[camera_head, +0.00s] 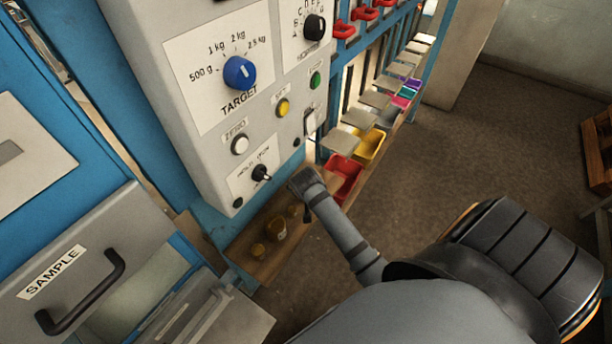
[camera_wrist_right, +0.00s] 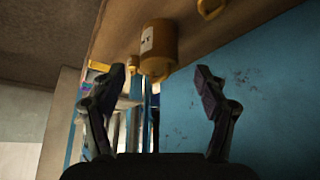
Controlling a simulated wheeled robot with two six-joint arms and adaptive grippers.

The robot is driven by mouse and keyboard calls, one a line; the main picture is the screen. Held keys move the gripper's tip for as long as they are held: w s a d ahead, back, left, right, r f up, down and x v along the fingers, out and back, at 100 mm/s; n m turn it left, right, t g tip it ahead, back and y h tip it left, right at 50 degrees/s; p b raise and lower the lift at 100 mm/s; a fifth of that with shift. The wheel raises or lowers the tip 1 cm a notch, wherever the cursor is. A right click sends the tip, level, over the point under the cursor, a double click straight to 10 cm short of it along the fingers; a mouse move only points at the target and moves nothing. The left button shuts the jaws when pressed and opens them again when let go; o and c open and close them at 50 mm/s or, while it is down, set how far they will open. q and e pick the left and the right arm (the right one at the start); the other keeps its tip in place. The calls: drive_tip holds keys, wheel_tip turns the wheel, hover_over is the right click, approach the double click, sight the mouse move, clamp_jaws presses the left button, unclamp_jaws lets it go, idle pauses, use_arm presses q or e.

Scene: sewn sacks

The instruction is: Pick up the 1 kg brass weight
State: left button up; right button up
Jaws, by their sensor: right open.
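Several brass weights stand on a wooden shelf (camera_head: 265,268) below the grey control panel. The largest, a brass weight with a pale label (camera_head: 278,229), is in the middle; its label is too small to read. A smaller brass weight (camera_head: 258,250) stands nearer, and another lies partly hidden close to my gripper. My right gripper (camera_head: 303,186) is just beyond the weights. In the wrist view, which looks upside down, the open fingers of my right gripper (camera_wrist_right: 160,76) frame the labelled weight (camera_wrist_right: 158,42), with nothing between the fingertips. My left gripper is not in view.
The grey panel (camera_head: 215,100) with knobs and buttons overhangs the shelf. Red (camera_head: 346,172) and yellow bins (camera_head: 371,147) line the ledge beyond my gripper. A SAMPLE drawer (camera_head: 85,270) with a black handle is at the lower left. Brown floor (camera_head: 450,140) lies open to the right.

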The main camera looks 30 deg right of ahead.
drive_tip(key=shift+w+f, duration=0.2)
drive_tip(key=shift+f, duration=0.05)
drive_tip(key=p+x, duration=0.1)
drive_tip(key=x, duration=0.3)
drive_tip(key=shift+d+f, duration=0.25)
drive_tip(key=shift+f, duration=0.05)
drive_tip(key=shift+c, duration=1.3)
clamp_jaws()
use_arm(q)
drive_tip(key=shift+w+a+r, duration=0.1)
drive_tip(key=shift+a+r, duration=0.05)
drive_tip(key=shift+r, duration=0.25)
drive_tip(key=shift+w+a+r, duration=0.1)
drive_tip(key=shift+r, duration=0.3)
use_arm(e)
drive_tip(key=shift+w+r, duration=0.1)
